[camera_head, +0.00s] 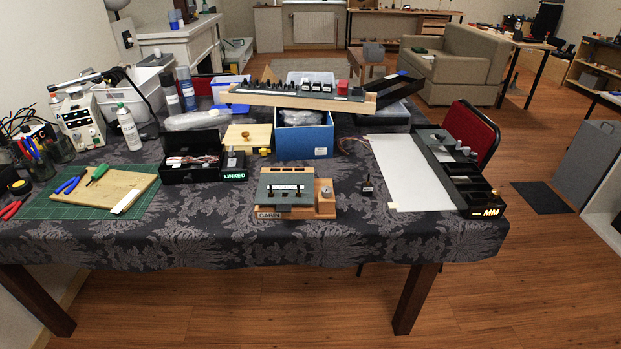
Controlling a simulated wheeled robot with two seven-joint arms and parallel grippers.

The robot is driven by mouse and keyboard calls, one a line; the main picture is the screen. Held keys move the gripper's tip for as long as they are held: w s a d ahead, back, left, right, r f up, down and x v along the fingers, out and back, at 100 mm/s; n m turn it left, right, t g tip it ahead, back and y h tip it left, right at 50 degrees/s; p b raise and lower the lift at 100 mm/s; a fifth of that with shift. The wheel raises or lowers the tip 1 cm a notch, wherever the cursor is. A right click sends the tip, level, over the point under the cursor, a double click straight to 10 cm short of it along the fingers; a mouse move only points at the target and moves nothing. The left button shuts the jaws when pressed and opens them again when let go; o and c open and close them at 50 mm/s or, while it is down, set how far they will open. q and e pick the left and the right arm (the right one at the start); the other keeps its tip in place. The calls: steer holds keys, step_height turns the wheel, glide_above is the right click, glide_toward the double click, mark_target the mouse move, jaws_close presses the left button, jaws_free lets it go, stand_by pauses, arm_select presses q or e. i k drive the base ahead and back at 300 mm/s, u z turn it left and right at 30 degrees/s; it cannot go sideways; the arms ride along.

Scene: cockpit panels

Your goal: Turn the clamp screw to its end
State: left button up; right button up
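I cannot tell for sure which part is the clamp screw. A small wooden unit marked CABIN (285,210) stands near the table's front edge, with a dark sloped panel (285,184) and a small round knob (326,190) on its right side. A brass-coloured knob (264,152) shows by the pale wooden box (247,137) behind it. A small dark block with a pin (367,187) stands alone to the right of the CABIN unit. Neither of my grippers is in view.
The patterned tablecloth (340,235) is bare at the front. A green mat (60,207) with a board and tools lies left. A black box and LINKED unit (234,174) stand behind CABIN. A long panel (300,100) rests across a blue box (304,140). The MM panel (455,175) is right.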

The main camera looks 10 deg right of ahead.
mark_target(327, 191)
steer(key=u, duration=0.2)
steer(key=i, duration=1.2)
steer(key=z, duration=0.4)
